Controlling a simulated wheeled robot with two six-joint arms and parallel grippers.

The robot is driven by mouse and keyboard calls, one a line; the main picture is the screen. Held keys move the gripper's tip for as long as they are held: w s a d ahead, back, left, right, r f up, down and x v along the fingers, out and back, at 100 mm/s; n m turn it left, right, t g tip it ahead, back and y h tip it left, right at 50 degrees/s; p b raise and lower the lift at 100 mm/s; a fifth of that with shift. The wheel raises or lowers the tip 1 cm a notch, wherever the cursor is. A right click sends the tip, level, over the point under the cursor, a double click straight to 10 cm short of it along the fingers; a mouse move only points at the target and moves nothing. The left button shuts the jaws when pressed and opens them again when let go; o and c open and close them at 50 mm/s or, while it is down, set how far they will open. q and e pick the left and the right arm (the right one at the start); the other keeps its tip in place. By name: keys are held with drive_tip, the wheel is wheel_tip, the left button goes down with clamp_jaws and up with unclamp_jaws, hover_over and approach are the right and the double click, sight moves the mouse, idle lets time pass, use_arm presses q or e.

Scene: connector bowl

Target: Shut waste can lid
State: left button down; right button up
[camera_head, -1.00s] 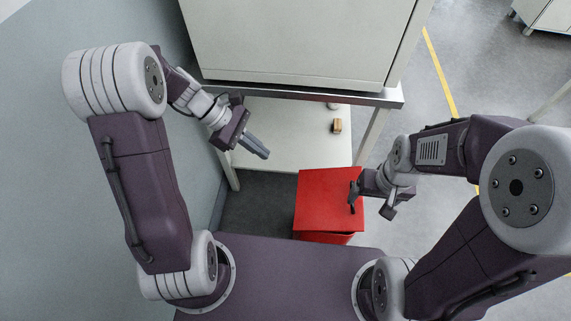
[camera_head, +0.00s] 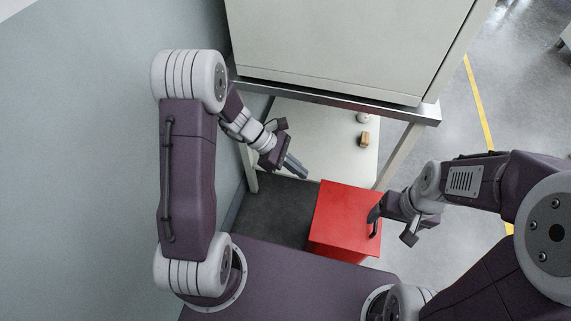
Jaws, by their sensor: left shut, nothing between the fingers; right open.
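The red waste can (camera_head: 335,251) stands on the floor at the lower middle. Its flat red lid (camera_head: 343,212) lies over the top, and I see no clear gap between lid and can. My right gripper (camera_head: 391,228) is open at the lid's right edge. One dark finger is over the lid's edge and the other is outside it; whether it touches cannot be told. My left gripper (camera_head: 299,170) is shut and empty, in the air above and left of the lid.
A low white shelf (camera_head: 310,140) behind the can holds a small brown block (camera_head: 365,139) and a small white item (camera_head: 363,118). A large pale cabinet (camera_head: 345,50) sits on the metal-edged table above. A grey wall (camera_head: 80,160) is at the left; open floor is at the right.

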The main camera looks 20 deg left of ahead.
use_arm(q)
drive_tip(key=shift+d+r, duration=0.1)
drive_tip(key=shift+d, duration=1.05)
use_arm(e)
drive_tip(key=shift+f, duration=0.2)
